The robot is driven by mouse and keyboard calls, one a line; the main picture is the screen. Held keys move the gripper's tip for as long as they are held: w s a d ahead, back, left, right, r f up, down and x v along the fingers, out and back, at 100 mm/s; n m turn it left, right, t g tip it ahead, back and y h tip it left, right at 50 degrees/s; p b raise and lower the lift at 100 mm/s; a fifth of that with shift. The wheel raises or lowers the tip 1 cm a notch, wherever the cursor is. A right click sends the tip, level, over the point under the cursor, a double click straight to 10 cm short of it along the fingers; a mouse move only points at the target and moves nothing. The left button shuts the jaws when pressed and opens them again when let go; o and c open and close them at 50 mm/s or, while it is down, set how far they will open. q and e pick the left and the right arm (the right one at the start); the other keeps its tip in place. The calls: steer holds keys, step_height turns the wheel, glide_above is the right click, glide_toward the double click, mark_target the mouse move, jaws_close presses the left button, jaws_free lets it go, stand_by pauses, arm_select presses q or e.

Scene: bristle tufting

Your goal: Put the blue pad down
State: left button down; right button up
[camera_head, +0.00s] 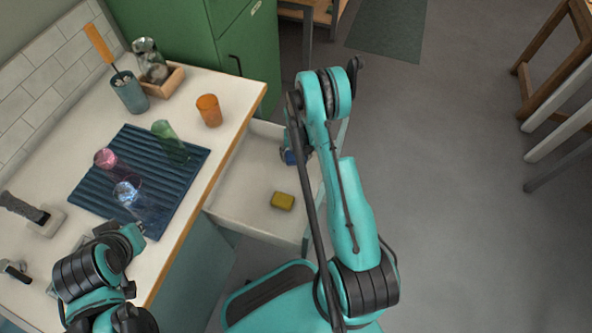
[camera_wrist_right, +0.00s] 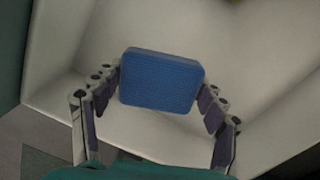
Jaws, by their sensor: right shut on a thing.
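The blue pad (camera_wrist_right: 162,80) is a flat rounded block between the two fingers of my right gripper (camera_wrist_right: 161,92), which is shut on it. In the head view the blue pad (camera_head: 290,157) shows only as a small patch beside my right arm. The pad is inside the open white drawer (camera_head: 245,200), near its far right side. I cannot tell whether it touches the drawer floor. My left gripper (camera_head: 132,238) is over the counter by the near edge of the dark ribbed mat; its fingers are too unclear to judge.
A yellow pad (camera_head: 283,201) lies in the drawer's near part, with bare floor around it. The ribbed mat (camera_head: 120,150) holds pink, green and clear glasses. An orange cup (camera_head: 209,110), a brush holder (camera_head: 131,93) and a wooden box (camera_head: 165,82) stand on the counter.

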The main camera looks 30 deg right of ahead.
mark_target(296, 170)
step_height(296, 170, down, 8)
steer(key=b, duration=0.3)
steer(key=shift+f, duration=0.2)
steer(key=shift+r, duration=0.1)
steer(key=o, duration=1.5)
steer(key=shift+c, duration=0.2)
